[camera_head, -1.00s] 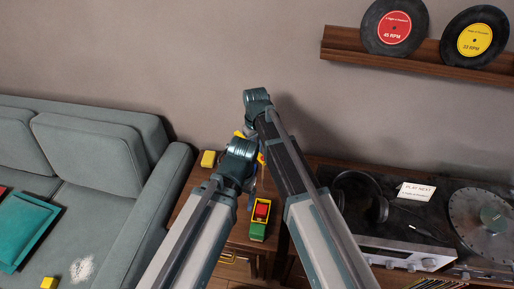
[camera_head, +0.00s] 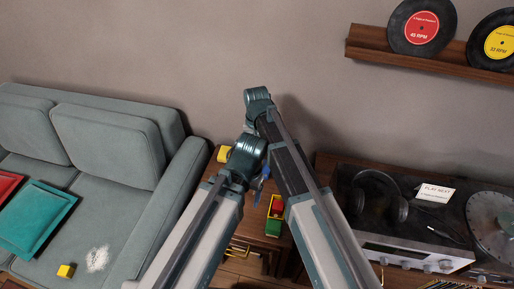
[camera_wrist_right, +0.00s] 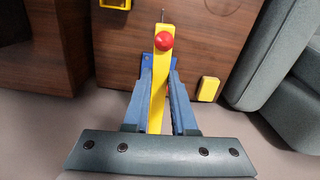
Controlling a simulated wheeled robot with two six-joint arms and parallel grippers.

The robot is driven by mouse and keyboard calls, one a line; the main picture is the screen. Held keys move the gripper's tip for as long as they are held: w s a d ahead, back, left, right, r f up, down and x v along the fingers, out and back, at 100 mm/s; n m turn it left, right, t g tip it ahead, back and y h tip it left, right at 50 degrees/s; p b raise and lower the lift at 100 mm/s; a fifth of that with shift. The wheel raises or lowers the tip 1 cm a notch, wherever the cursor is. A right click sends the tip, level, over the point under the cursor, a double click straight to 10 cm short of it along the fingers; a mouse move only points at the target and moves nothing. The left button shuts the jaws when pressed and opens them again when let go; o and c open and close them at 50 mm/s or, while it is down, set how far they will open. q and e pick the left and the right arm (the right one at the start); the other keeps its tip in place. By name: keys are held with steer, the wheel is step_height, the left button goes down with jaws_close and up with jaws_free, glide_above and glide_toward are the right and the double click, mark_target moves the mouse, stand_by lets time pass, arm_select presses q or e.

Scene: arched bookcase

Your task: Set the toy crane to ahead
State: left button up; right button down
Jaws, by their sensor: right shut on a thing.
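The toy crane's yellow boom (camera_wrist_right: 158,92), with a red ball near its end, shows in the right wrist view. A blue part of the crane (camera_wrist_right: 149,66) sits behind it, above the wooden cabinet top. My right gripper (camera_wrist_right: 161,76) has its blue fingers on both sides of the boom and is shut on it.
A yellow block (camera_head: 225,154) and a red, yellow and green toy (camera_head: 274,226) are on the wooden cabinet. A grey sofa (camera_head: 165,215) stands left. A glass-topped stereo with headphones (camera_head: 377,197) stands right. A record shelf (camera_head: 420,56) hangs above.

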arm_select(q)
steer(key=shift+a, duration=0.3)
arm_select(e)
steer(key=shift+a+m, duration=0.25)
steer(key=shift+m, duration=0.15)
arm_select(q)
steer(key=shift+a, duration=0.1)
arm_select(e)
steer(key=shift+a, duration=0.1)
steer(key=c, duration=0.7)
jaws_free()
arm_select(q)
steer(key=shift+r, duration=0.15)
arm_select(e)
steer(key=shift+r, duration=0.15)
arm_select(q)
step_height(320, 180, up, 14)
steer(key=p, duration=1.3)
steer(key=shift+f+p, duration=0.2)
steer(key=shift+p, duration=0.2)
arm_select(e)
step_height(320, 180, up, 14)
steer(key=shift+f, duration=0.25)
